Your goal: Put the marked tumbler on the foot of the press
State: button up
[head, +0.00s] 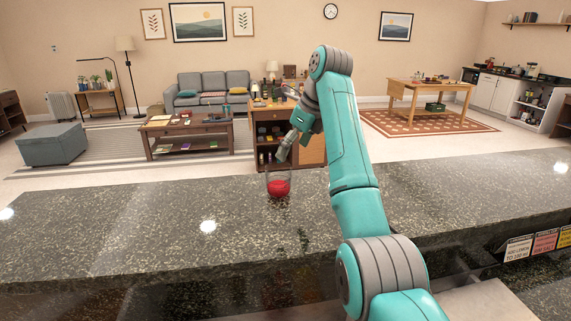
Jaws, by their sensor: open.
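A clear tumbler (278,188) with red in its lower part stands upright on the dark granite counter, near its far edge. Any mark on it is too small to tell. My gripper (281,160) is open and points down just above the tumbler's rim, slightly to the right. The fingertips are small here, and I cannot tell whether they touch the glass. I cannot make out a press or its foot in this view.
The speckled counter (130,225) is clear to the left and right of the tumbler. Small printed signs (544,242) stand at the lower right, by a lower dark surface. A wooden cabinet (312,152) is beyond the counter.

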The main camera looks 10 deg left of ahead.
jog(key=shift+o, duration=0.3)
jog(key=shift+d+r, duration=0.2)
jog(key=shift+r, duration=0.05)
jog(key=t+y, duration=0.5)
jog(key=y, duration=0.4)
send_near(269, 168)
jog(key=x, duration=0.6)
jog(key=shift+w+a+f, duration=0.15)
jog(key=shift+w+a, duration=0.05)
jog(key=shift+a, duration=0.1)
jog(key=c, duration=1.8)
jog(key=shift+r, duration=4.95)
